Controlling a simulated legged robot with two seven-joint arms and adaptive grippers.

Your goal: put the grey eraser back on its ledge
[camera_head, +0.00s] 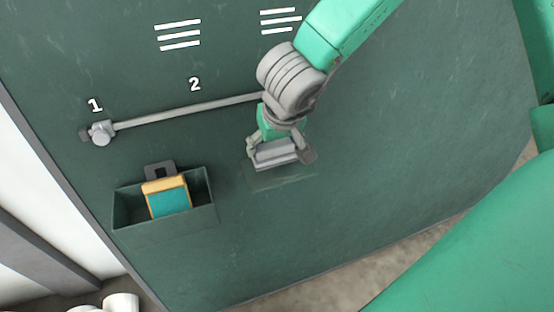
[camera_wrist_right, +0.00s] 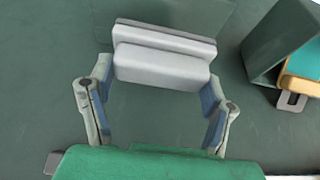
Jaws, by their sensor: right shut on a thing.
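My right gripper (camera_head: 279,155) is in front of the green board, shut on the grey eraser (camera_head: 275,153). In the right wrist view the eraser (camera_wrist_right: 162,62) is a light grey block with a darker strip along its far side, held across the fingertips of the gripper (camera_wrist_right: 160,85). A faint, dark green ledge (camera_head: 283,178) shows just below the eraser in the head view. I cannot tell whether the eraser touches it. My left gripper is not in view.
A dark green open box (camera_head: 165,228) on the board, left of the gripper, holds an orange and teal block (camera_head: 168,198). A grey rod (camera_head: 190,110) with a knob (camera_head: 101,132) runs above, near numbers 1 and 2. The board right of the gripper is clear.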

